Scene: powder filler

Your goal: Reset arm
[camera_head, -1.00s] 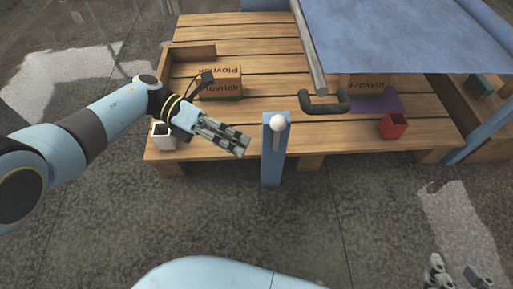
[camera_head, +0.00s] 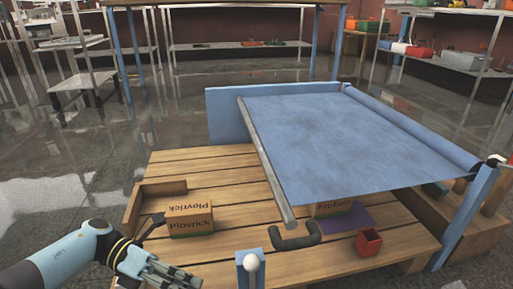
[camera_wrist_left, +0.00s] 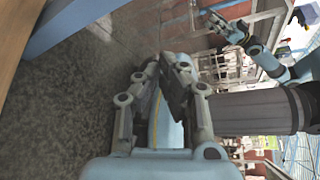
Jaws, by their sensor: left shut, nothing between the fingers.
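My left gripper (camera_head: 172,277) is at the lower left of the head view, its fingers cut by the bottom edge, left of a blue post with a white ball knob (camera_head: 251,263). In the left wrist view the left gripper (camera_wrist_left: 165,72) has its fingers drawn together, with nothing held. My right gripper (camera_wrist_left: 222,25) shows small at the top of the left wrist view, apart from the left one; its jaws are too small to judge. It is not in the head view now.
A wooden pallet table (camera_head: 215,260) carries boxes labelled Plovrick (camera_head: 190,222), another box (camera_head: 333,209) and a red cup (camera_head: 369,242). A blue sheet (camera_head: 350,140) with a metal bar and dark handle (camera_head: 297,237) spans above it. Shelves stand behind across open floor.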

